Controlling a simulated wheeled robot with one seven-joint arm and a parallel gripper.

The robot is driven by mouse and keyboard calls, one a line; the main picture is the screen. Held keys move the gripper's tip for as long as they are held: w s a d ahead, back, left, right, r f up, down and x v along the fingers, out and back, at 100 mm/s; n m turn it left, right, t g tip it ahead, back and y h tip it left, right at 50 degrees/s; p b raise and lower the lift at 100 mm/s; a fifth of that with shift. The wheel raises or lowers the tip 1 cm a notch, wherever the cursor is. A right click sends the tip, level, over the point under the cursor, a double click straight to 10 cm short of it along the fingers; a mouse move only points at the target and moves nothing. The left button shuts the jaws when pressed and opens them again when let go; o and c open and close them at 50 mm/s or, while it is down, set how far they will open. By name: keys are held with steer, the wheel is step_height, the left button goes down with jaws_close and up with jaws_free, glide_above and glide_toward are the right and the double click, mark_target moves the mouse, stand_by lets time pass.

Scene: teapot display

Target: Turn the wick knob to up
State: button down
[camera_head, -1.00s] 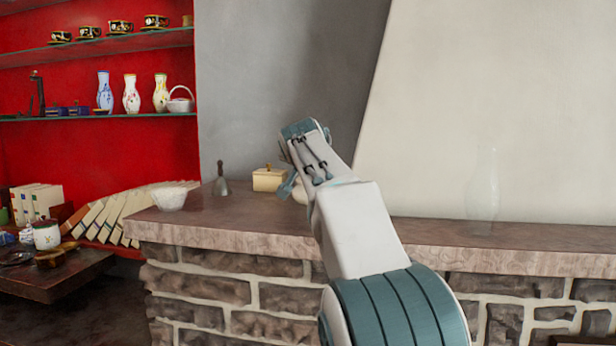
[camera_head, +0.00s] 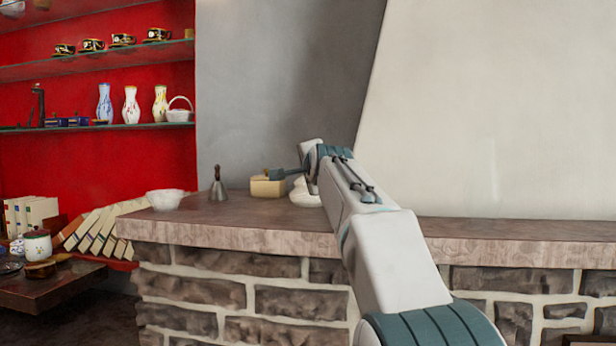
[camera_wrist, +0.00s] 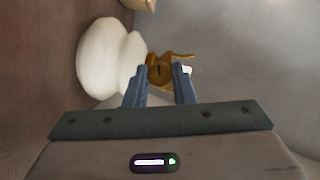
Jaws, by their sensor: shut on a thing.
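In the wrist view, a brass-coloured fitting with a knob (camera_wrist: 158,75) sits between the two blue-grey fingertips of my gripper (camera_wrist: 162,72). My gripper is shut on this knob. A thin brass part sticks out to the right of it. A white rounded lamp body (camera_wrist: 108,58) lies just left of the fitting. In the head view, the lamp body (camera_head: 304,194) shows partly behind my arm on the stone mantel. The brass fitting and my fingertips on it are hidden there.
On the mantel (camera_head: 230,235), left of my gripper, stand a cream box (camera_head: 267,187), a dark hand bell (camera_head: 218,186) and a white bowl (camera_head: 165,199). A faint clear glass shape (camera_head: 494,180) stands to the right. The grey wall (camera_head: 270,80) is close behind.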

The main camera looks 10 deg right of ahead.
steer(key=shift+f+m+t+b, duration=0.15)
steer(key=shift+m+t+b, duration=0.35)
steer(key=shift+m, duration=0.7)
steer(key=c, duration=1.2)
jaws_free()
steer(key=shift+c, duration=0.2)
steer(key=s+b, duration=0.2)
steer(key=s, duration=1.1)
steer(key=shift+s, duration=0.4)
steer(key=shift+s, duration=0.15)
